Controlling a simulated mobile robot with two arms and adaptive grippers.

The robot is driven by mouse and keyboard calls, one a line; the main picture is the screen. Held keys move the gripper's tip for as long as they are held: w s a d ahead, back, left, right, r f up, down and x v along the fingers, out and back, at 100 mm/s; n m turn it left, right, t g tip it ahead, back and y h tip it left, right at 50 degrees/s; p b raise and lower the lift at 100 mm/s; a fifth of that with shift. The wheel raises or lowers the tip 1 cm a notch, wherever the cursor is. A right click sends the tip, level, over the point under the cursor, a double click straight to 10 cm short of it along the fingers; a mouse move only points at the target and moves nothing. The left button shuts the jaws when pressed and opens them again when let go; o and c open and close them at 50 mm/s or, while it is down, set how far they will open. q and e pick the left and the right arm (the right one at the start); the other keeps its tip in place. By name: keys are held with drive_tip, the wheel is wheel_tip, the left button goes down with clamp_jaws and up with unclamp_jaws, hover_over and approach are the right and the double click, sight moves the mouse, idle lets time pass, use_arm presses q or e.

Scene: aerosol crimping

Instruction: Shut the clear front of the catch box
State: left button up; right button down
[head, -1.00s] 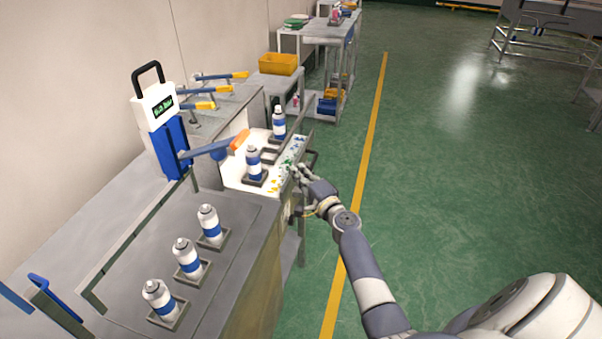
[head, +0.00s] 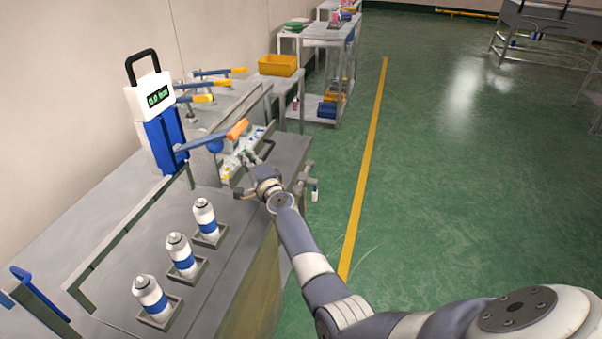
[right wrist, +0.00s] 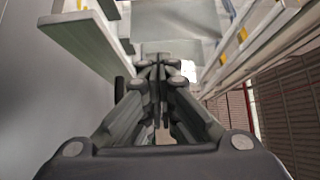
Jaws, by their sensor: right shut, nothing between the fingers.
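The catch box (head: 230,169) sits at the bench's far right part, beside the crimping press. A pale strip of it with coloured specks shows; my right gripper and the orange-tipped lever cover part of it. I cannot clearly make out its clear front or how far it is open. My right gripper (head: 257,158) is shut and empty, with its fingers reaching over the bench beside the box. In the right wrist view the fingers (right wrist: 158,68) are together, between a pale panel at left and a rail with yellow marks at right. My left gripper is not in view.
The blue and white press (head: 163,130) has an orange-tipped lever (head: 237,129). Three cans (head: 181,255) stand in square holders on the near bench. A small white and blue item (head: 314,190) shows beside the bench's right edge.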

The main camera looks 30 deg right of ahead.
drive_tip(key=shift+w+a+b, duration=0.45)
drive_tip(key=shift+w+a, duration=0.5)
drive_tip(key=shift+w, duration=0.2)
drive_tip(key=shift+a, duration=0.1)
drive_tip(key=shift+r, duration=0.1)
